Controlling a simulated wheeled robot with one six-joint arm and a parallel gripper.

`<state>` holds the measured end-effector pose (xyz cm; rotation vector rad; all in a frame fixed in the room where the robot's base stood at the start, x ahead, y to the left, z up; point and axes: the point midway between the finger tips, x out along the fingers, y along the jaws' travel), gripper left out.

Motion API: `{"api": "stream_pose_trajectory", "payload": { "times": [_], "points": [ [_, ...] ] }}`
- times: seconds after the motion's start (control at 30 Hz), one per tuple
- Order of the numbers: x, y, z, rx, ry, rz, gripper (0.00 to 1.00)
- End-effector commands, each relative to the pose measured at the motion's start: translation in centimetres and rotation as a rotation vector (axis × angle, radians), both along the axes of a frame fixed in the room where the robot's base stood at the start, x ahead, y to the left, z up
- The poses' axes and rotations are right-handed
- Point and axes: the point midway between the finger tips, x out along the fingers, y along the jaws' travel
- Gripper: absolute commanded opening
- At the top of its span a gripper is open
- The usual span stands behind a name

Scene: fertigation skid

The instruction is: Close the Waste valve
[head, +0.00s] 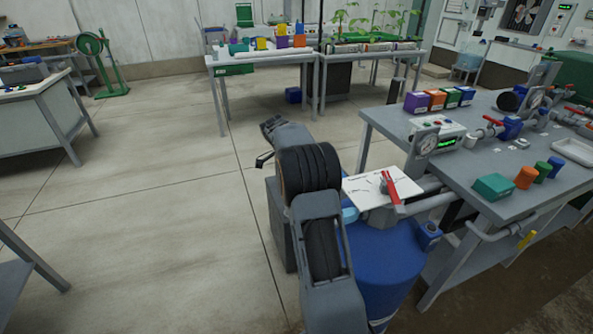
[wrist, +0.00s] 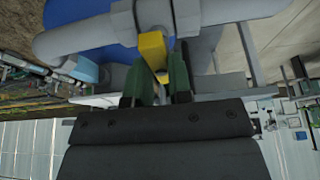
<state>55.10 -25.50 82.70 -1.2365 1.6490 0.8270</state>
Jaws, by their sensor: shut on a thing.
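In the wrist view, my gripper (wrist: 160,74) has its two dark green fingers shut on a yellow handle (wrist: 152,47). The handle projects from a fitting on a thick grey pipe (wrist: 80,38), in front of a blue drum (wrist: 75,12). I cannot read any label naming this valve. In the head view, my arm hides the gripper and the held handle.
Open concrete floor (head: 150,200) lies to the left. A plant table (head: 370,52) stands behind.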

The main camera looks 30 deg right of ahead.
Motion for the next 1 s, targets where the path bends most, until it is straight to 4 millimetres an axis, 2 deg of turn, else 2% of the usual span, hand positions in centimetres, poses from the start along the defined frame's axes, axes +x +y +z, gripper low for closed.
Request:
{"api": "stream_pose_trajectory", "payload": {
  "times": [0.03,0.07,0.3,0.53,0.67,1.0],
  "points": [
    [0.1,0.1,0.0,0.002,-0.005,-0.002,0.00],
    [0.1,0.1,0.0,0.002,-0.005,-0.002,0.22],
    [0.0,0.0,0.0,0.001,-0.003,-0.002,0.45],
    [0.0,0.0,0.1,0.000,-0.002,-0.001,0.45],
    [0.1,0.3,1.0,-0.001,-0.003,-0.001,0.45],
    [0.9,2.8,7.1,-0.001,-0.006,0.001,0.45]
  ]
}}
